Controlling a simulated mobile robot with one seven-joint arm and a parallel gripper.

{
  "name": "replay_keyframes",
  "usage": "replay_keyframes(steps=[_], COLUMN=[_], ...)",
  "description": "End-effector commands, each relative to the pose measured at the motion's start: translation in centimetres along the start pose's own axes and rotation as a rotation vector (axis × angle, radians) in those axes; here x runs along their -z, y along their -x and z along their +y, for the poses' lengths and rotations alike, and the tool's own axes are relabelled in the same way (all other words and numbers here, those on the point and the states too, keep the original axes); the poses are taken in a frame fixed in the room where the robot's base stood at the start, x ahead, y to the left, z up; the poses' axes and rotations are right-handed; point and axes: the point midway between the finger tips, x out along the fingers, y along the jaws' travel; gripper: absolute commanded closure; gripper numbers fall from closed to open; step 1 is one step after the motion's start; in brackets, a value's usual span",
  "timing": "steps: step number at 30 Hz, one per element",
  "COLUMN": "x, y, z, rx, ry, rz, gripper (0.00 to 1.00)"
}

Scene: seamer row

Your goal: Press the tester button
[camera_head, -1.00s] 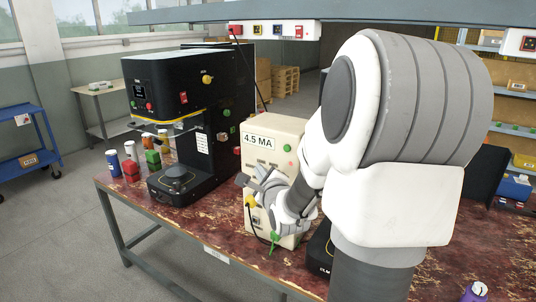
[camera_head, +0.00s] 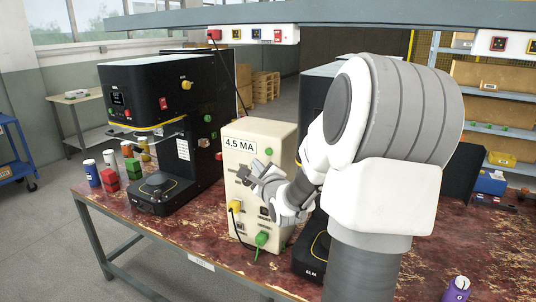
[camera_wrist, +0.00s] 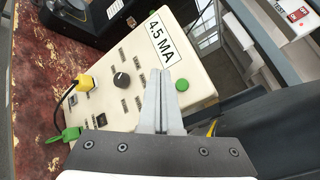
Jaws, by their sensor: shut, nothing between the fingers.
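The tester is a cream box (camera_head: 233,207) labelled "4.5 MA", standing upright on the worn red bench. It fills much of the wrist view (camera_wrist: 112,60), appearing tilted. Its round green button (camera_head: 269,153) is at the upper right of the front face; it also shows in the wrist view (camera_wrist: 182,85). My gripper (camera_head: 245,173) is in front of that face, below the label and lower left of the button. In the wrist view my fingers (camera_wrist: 160,76) are shut and empty, with tips just left of the button. I cannot tell the gap to the face.
A yellow plug (camera_wrist: 84,82) with a black cable, a black knob (camera_wrist: 121,80) and a green plug (camera_head: 261,240) are on the tester's face. A black machine (camera_head: 150,95) stands left, near several small cans and blocks. A purple bottle (camera_head: 457,288) is at front right.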

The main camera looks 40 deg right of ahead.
Motion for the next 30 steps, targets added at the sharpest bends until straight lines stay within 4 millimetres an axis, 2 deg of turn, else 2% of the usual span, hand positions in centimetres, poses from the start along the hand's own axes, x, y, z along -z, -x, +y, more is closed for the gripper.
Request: replay_keyframes(steps=[6, 12, 30], x=[1.3, 2.1, 2.3], y=[-2.0, -3.0, -3.2], z=[-1.6, -2.2, -2.3], rx=[0.000, -0.001, 0.000], ry=[-0.002, 0.000, 0.001], rz=[0.000, -0.001, 0.000], gripper=[1.00, 1.00, 1.00])
